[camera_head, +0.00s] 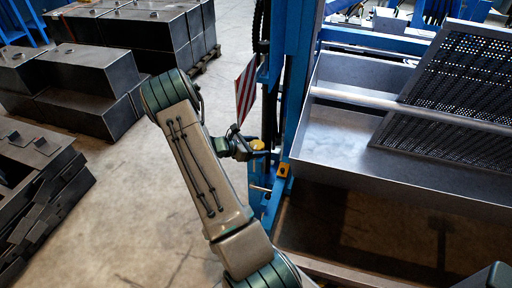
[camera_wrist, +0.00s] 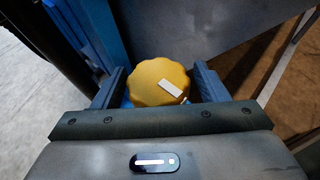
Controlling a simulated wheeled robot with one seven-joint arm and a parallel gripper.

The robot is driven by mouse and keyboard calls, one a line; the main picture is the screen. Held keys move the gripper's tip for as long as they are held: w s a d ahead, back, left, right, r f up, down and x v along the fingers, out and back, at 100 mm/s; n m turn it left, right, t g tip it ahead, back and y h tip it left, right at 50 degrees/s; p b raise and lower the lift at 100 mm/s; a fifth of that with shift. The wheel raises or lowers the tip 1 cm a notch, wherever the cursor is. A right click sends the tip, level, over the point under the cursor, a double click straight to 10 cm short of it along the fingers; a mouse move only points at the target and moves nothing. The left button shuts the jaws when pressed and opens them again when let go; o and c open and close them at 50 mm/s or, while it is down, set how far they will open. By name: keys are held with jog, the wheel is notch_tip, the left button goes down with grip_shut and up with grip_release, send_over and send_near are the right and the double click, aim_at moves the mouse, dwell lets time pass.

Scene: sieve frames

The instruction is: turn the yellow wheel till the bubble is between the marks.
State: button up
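The yellow wheel (camera_wrist: 152,78) has a scalloped rim and a pale rectangular mark (camera_wrist: 171,88) on its face. In the head view the wheel (camera_head: 257,144) sits beside the blue upright, at the end of my arm. My gripper (camera_wrist: 162,80) has one finger on each side of the wheel, very close to its rim; whether both fingers touch it cannot be told. In the head view my gripper (camera_head: 256,153) is small and partly hidden. I cannot make out the bubble or its marks in either view.
A blue upright (camera_head: 291,95) stands right behind the wheel, with a grey metal tray (camera_head: 335,140) and a perforated sieve panel (camera_head: 465,75) to the right. A red-and-white striped plate (camera_head: 246,90) is near my wrist. Dark metal boxes (camera_head: 85,70) stand left, with bare floor between.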

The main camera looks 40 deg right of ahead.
jog(key=c, duration=0.7)
jog(key=shift+o, duration=0.2)
jog(key=shift+a+f, duration=0.1)
jog(key=shift+a, duration=0.1)
jog(key=shift+d, duration=0.1)
jog(key=shift+s+d, duration=0.1)
jog(key=shift+s, duration=0.05)
jog(key=shift+m+g+y, duration=0.3)
jog(key=shift+m+g, duration=0.3)
jog(key=shift+g, duration=0.1)
